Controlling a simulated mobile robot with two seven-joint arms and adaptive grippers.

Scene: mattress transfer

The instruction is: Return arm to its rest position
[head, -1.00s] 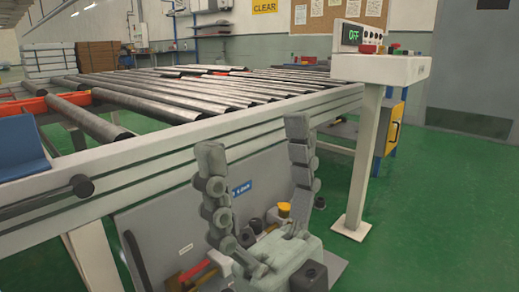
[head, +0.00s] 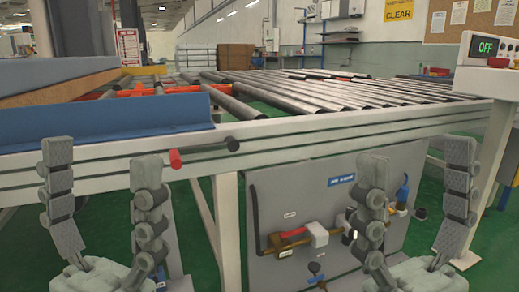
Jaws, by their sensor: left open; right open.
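My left gripper (head: 102,162) is at the lower left in the head view, fingers pointing up and spread apart. My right gripper (head: 417,160) is at the lower right in the same pose. Both are open with nothing between their fingers. Both stand in front of the near side of the roller conveyor (head: 330,128). The conveyor's frame and the cabinet show between the fingers. My arms behind the grippers are mostly out of view.
A blue guard (head: 110,118) and a blue-topped tan slab (head: 60,88) are at left. A grey cabinet (head: 385,240) with pipes is below. A control box (head: 487,82) showing OFF stands at right.

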